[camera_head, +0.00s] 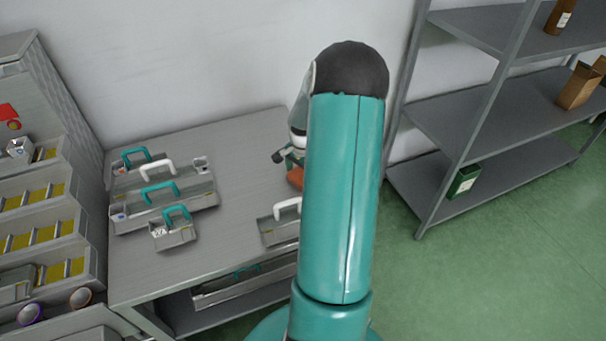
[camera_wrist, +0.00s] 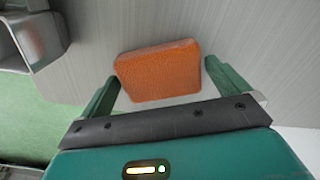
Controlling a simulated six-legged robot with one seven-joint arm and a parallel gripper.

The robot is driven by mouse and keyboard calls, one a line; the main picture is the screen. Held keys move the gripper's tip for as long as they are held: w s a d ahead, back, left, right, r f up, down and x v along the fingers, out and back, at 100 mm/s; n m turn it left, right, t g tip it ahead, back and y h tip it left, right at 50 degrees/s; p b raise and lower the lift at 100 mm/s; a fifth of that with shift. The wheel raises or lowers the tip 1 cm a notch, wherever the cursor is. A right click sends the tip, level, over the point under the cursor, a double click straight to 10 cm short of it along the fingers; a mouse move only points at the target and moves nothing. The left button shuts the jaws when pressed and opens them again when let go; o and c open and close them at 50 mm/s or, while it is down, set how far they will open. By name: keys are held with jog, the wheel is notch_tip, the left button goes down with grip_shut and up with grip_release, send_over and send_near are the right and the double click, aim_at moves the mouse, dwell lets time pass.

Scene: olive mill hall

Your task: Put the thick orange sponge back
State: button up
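The thick orange sponge (camera_wrist: 160,72) lies on the grey tabletop in the wrist view, a rounded block. My gripper (camera_wrist: 161,72) is open, its two green fingers on either side of the sponge. The left finger is very close to the sponge's left edge, and I cannot tell if they touch. A narrow gap shows at the right finger. In the head view my arm hides much of this spot; part of the sponge (camera_head: 295,177) shows beside the arm, below my gripper (camera_head: 285,157).
The grey table (camera_head: 245,150) holds several open trays with teal or white handles; a white-handled tray (camera_head: 281,226) is close to the sponge. A stepped rack (camera_head: 40,215) stands left. A grey shelf unit (camera_head: 480,115) stands right. The table's middle is clear.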

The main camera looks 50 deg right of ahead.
aim_at(302, 176)
jog(key=shift+r, duration=0.1)
notch_tip(302, 176, up, 12)
dwell(0.4)
jog(key=w+a+r+n+t+h, duration=0.1)
jog(key=a+r+n, duration=0.5)
jog(key=a, duration=0.6)
jog(key=w+a+r+n+t+h, duration=0.15)
jog(key=a+r+n, duration=0.25)
jog(key=a+r, duration=0.6)
jog(key=s+a+n+t+y, duration=0.1)
jog(key=s+a+n, duration=0.3)
jog(key=a, duration=0.5)
jog(key=s+a+n+t+y, duration=0.1)
jog(key=s+a+n, duration=0.4)
jog(key=a, duration=0.5)
jog(key=shift+s+a+r+n+t, duration=0.2)
jog(key=shift+s+r+n+t, duration=0.1)
jog(key=shift+s+r+t, duration=0.2)
jog(key=shift+s+y, duration=0.1)
jog(key=shift+y, duration=0.15)
